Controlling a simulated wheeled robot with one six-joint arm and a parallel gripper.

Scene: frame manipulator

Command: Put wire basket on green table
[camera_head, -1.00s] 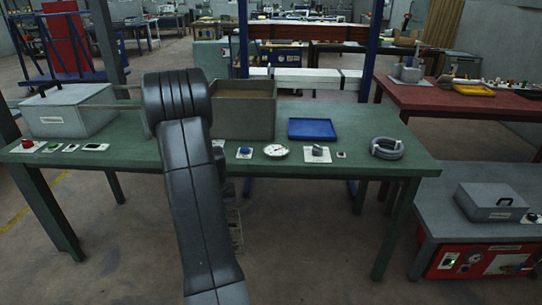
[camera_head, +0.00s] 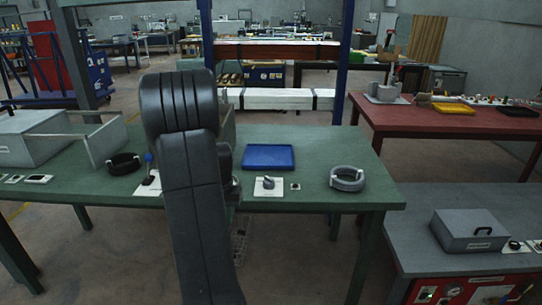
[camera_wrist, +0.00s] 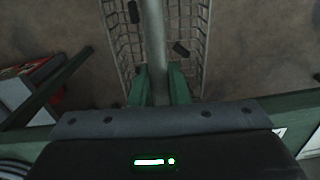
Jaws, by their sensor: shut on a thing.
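The wire basket (camera_wrist: 193,40) hangs below my gripper (camera_wrist: 157,88) in the wrist view. The green fingers are shut on a grey bar that runs over the middle of the basket, and floor shows through the mesh. In the head view a small part of the basket (camera_head: 240,246) shows below the near edge of the green table, beside my arm. My arm hides the rest of it and the gripper. The green table (camera_head: 318,150) stands in front of me, its top partly covered by my arm.
On the green table are a grey box (camera_head: 35,135), a black ring (camera_head: 123,163), a blue tray (camera_head: 269,157), a small knob plate (camera_head: 268,185) and a grey coil (camera_head: 347,178). A red table (camera_head: 440,120) and a grey bench (camera_head: 480,210) stand at the right.

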